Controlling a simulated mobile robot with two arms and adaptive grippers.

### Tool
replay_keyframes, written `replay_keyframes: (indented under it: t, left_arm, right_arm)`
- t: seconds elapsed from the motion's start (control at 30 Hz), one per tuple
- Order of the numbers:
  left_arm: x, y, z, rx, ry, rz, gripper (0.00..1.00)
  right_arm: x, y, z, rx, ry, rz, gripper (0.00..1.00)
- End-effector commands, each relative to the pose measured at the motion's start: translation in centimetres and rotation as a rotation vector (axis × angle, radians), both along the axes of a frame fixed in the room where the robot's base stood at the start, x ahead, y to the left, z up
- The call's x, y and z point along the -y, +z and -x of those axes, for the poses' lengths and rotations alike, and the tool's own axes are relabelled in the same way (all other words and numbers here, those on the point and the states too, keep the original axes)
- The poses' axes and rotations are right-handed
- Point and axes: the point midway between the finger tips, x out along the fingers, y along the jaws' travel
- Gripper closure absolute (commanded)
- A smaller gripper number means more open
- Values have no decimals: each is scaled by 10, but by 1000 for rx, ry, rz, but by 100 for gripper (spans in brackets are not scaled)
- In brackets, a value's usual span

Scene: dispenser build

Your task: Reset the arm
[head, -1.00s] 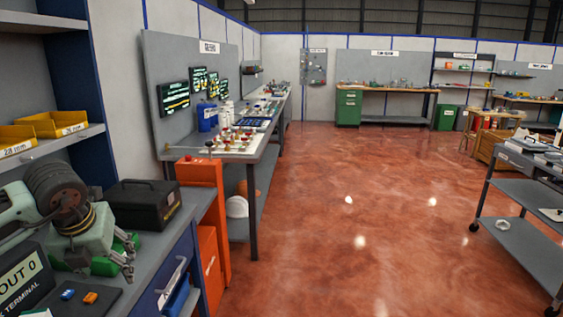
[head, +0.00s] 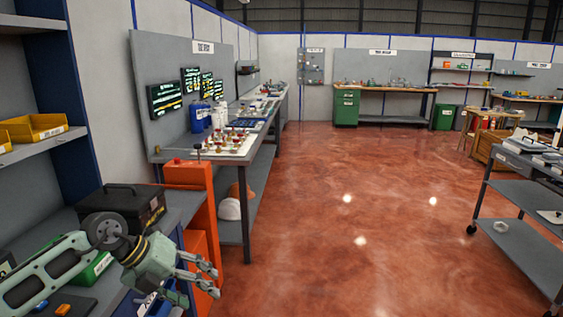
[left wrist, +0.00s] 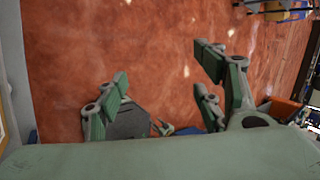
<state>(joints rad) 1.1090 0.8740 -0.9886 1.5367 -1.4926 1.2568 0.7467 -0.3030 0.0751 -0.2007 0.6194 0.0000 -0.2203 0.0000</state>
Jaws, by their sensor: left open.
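My left gripper (head: 205,274) is at the lower left of the head view, above and in front of the grey workbench (head: 85,232), with its fingers pointing right. It is open and empty. In the left wrist view the left gripper (left wrist: 160,95) shows its green-padded fingers spread apart over the red floor (left wrist: 150,45), with nothing between them. My right gripper is in neither view.
A black toolbox (head: 122,207) stands on the bench just behind the left arm. An orange cabinet (head: 190,210) stands right beyond the gripper. A long table (head: 205,156) with small parts follows. A grey cart (head: 525,235) is at right. The floor between is free.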

Motion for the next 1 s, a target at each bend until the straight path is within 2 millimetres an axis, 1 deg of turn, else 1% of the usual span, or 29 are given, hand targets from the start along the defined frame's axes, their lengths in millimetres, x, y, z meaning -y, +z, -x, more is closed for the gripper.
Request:
replay_keyframes:
  t: [0.03,0.07,0.1,0.17,0.2,0.27,0.3,0.37,0.4,0.47,0.5,0.57,0.6,0.67,0.7,0.77,0.8,0.87,0.9,0.97,1.0]
  left_arm:
    - [25,-17,-2,-32,10,122,38]
    - [39,-23,-5,-44,23,203,38]
    - [56,-32,-11,-62,55,319,38]
    - [76,-48,-22,-88,133,497,38]
    - [83,-60,-30,-105,206,609,38]
    - [86,-84,-43,-133,343,757,38]
    - [81,-106,-50,-152,452,844,38]
    - [68,-148,-56,-187,640,948,38]
    - [56,-176,-57,-205,758,994,38]
    - [39,-218,-51,-233,918,1031,38]
    - [27,-245,-44,-252,1019,1046,38]
    - [12,-286,-29,-282,1160,1050,38]
    - [2,-313,-16,-302,1249,1047,38]
    - [-11,-351,7,-333,1376,1031,38]
    - [-19,-375,23,-353,1458,1015,38]
    - [-30,-410,51,-385,1573,987,38]
    - [-36,-432,72,-407,1646,962,38]
    - [-44,-464,105,-441,1755,919,38]
    - [-48,-483,128,-463,1822,889,38]
    - [-54,-510,165,-498,1920,836,38]
    - [-57,-527,191,-522,1984,798,38]
  right_arm:
    - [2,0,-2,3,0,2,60]
    - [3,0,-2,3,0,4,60]
    - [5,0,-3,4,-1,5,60]
    - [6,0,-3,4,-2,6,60]
    - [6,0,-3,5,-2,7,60]
    - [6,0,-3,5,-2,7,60]
    - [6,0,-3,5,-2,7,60]
    - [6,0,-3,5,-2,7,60]
    - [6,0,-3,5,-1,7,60]
    - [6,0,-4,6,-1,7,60]
    - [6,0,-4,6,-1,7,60]
    - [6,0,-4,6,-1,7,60]
    - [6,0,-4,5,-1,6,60]
    - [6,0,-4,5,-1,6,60]
    - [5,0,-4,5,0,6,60]
    - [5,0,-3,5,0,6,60]
    - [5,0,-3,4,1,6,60]
    - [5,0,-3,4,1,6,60]
    - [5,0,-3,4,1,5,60]
    - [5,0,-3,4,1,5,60]
    - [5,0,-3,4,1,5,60]
